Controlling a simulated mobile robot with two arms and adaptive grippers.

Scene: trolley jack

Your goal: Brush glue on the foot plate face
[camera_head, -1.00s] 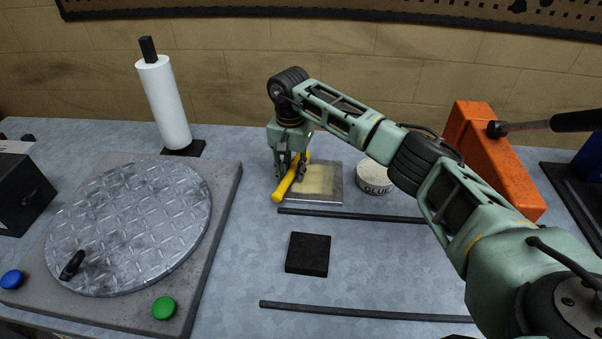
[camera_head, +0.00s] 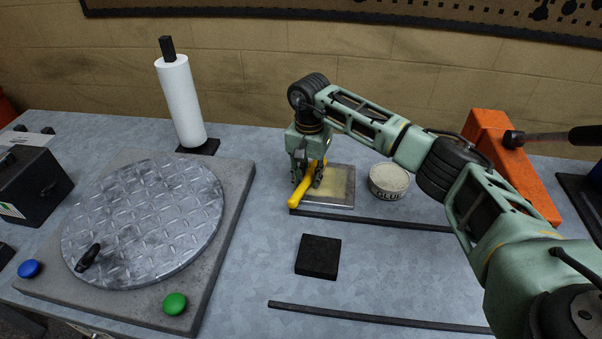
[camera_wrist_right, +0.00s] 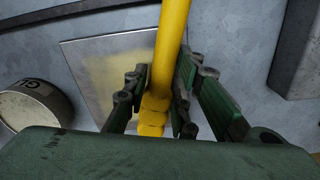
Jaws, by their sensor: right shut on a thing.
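My right gripper (camera_head: 309,178) is shut on a yellow-handled brush (camera_head: 308,181), seen also in the right wrist view (camera_wrist_right: 168,50) between the fingers. The brush's bristles are not visible. The foot plate (camera_head: 339,199) is a flat grey metal square with a pale yellowish coat over its middle; it lies on the bench under and beside the brush and also shows in the right wrist view (camera_wrist_right: 80,47). The glue tub (camera_head: 388,182), round and pale with "GLUE" on its side, stands just right of the plate. My left gripper is out of view.
A black square block (camera_head: 318,257) lies in front of the plate, between two dark rods (camera_head: 380,220). A round tread-plate lid (camera_head: 145,220) on a grey slab fills the left. A paper roll (camera_head: 181,100) stands behind, and an orange jack-like part (camera_head: 512,165) is at right.

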